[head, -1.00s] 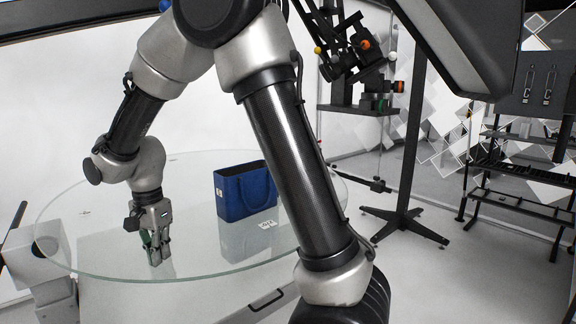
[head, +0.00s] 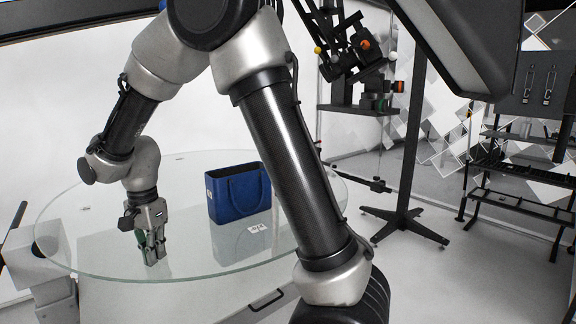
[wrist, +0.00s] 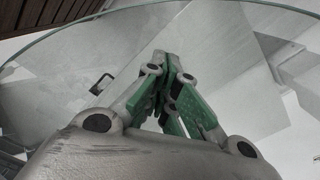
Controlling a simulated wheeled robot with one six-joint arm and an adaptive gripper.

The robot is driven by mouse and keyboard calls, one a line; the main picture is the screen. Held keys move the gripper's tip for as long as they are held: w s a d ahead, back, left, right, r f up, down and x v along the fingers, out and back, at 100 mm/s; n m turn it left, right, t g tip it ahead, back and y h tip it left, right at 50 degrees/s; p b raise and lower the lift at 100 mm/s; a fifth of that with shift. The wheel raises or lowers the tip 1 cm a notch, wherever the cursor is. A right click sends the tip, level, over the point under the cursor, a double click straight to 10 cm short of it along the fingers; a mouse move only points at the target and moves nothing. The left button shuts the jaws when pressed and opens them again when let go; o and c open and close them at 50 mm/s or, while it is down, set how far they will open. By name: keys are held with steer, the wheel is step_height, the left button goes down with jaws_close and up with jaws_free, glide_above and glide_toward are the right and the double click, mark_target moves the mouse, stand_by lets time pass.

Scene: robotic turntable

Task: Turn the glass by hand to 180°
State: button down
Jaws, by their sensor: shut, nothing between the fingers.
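The round glass turntable top (head: 100,240) fills the left half of the head view; its curved rim also shows in the wrist view (wrist: 95,22). A blue bag (head: 238,193) stands upright on the glass, right of my gripper, with a small white label (head: 257,228) lying in front of it. My gripper (head: 153,260) points down at the near left part of the glass. Its fingers are shut and empty, and their tips are at or very near the glass; I cannot tell if they touch. In the wrist view the green-padded fingers (wrist: 170,62) come together over the glass.
A grey device (head: 50,255) stands at the glass's left edge. A black stand (head: 405,215) and a black rack (head: 515,195) are on the floor to the right. Much of the glass around my gripper is clear.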

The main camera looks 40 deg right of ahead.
steer(key=shift+r, duration=3.05)
